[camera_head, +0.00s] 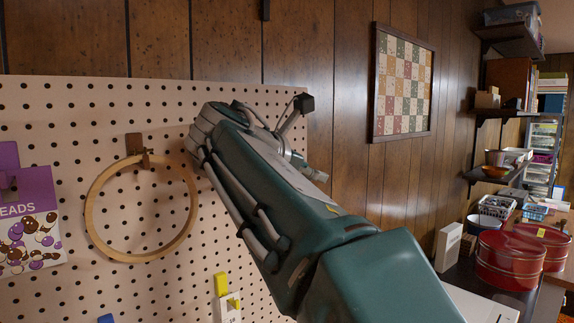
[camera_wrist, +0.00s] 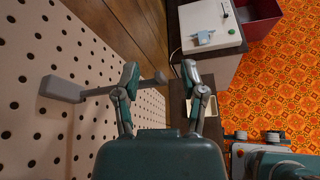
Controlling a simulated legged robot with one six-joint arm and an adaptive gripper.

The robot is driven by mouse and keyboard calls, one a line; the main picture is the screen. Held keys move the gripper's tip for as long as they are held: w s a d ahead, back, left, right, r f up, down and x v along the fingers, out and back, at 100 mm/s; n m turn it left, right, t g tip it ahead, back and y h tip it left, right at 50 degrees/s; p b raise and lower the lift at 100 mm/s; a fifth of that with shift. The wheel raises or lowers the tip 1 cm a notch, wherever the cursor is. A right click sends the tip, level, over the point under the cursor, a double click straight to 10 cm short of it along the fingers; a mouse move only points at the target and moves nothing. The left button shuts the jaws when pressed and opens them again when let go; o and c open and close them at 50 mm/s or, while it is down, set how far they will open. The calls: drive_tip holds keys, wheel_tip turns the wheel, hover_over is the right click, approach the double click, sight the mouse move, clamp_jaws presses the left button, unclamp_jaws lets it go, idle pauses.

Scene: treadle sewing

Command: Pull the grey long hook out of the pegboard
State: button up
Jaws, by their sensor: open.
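The grey long hook (camera_wrist: 62,89) is on the pegboard (camera_wrist: 28,62) in the wrist view. Its flat base sits against the board, and its thin rod sticks out to the right, ending in a round tip (camera_wrist: 160,77). My gripper (camera_wrist: 161,72) is open, its two fingers spread apart. The rod crosses at the left finger, and the tip appears between the fingers; I cannot tell how far in depth it is from them.
A wooden hoop (camera_head: 92,215) hangs from a brown hook left of my arm. A beads packet (camera_head: 30,240) and a yellow hook (camera_head: 221,284) are also on the board. Red tins (camera_head: 508,262) stand at right. The wrist view shows a white device (camera_wrist: 210,22) and a red bin (camera_wrist: 262,14).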

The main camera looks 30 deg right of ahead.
drive_tip(key=shift+w+d+f, duration=0.15)
drive_tip(key=shift+d+f, duration=0.1)
drive_tip(key=shift+a, duration=0.15)
drive_tip(key=shift+d, duration=0.25)
clamp_jaws()
drive_tip(key=shift+s+r, duration=0.1)
drive_tip(key=shift+s, duration=0.55)
idle(0.4)
drive_tip(key=shift+s+d, duration=0.1)
drive_tip(key=shift+s, duration=0.55)
idle(0.6)
